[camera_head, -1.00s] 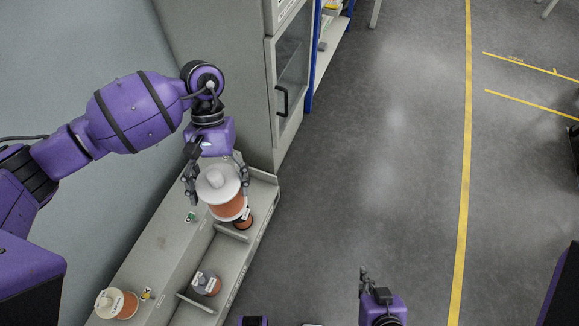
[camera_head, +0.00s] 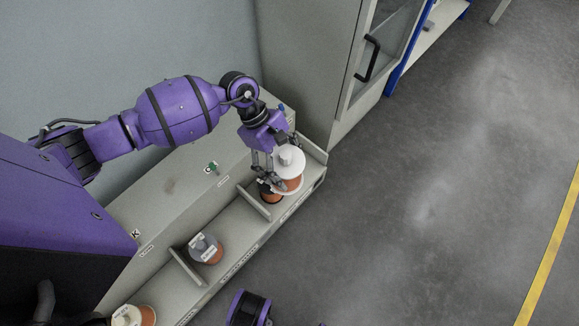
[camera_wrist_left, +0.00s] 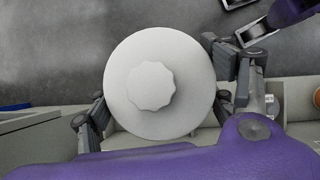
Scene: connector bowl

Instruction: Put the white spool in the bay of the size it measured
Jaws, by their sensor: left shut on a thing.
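The white spool (camera_head: 289,160) has a white top flange with a knob and an orange winding below it. My left gripper (camera_head: 275,178) is shut on it, with a finger on each side. The spool is upright over the far end bay; whether it touches the bay floor I cannot tell. In the left wrist view the round white flange (camera_wrist_left: 159,84) fills the middle and hides what is under it. A dark-topped orange spool (camera_head: 269,194) shows partly beside it in the end bay. My right gripper (camera_wrist_left: 240,22) shows at the top of the left wrist view, fingers apart and empty.
A long grey bench (camera_head: 158,207) has a lower row of bays parted by dividers (camera_head: 186,268), with labels on the front edge. A grey-topped spool (camera_head: 206,248) stands in the middle bay, a cream-topped spool (camera_head: 130,315) nearer. A cabinet (camera_head: 318,70) stands beyond the far end.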

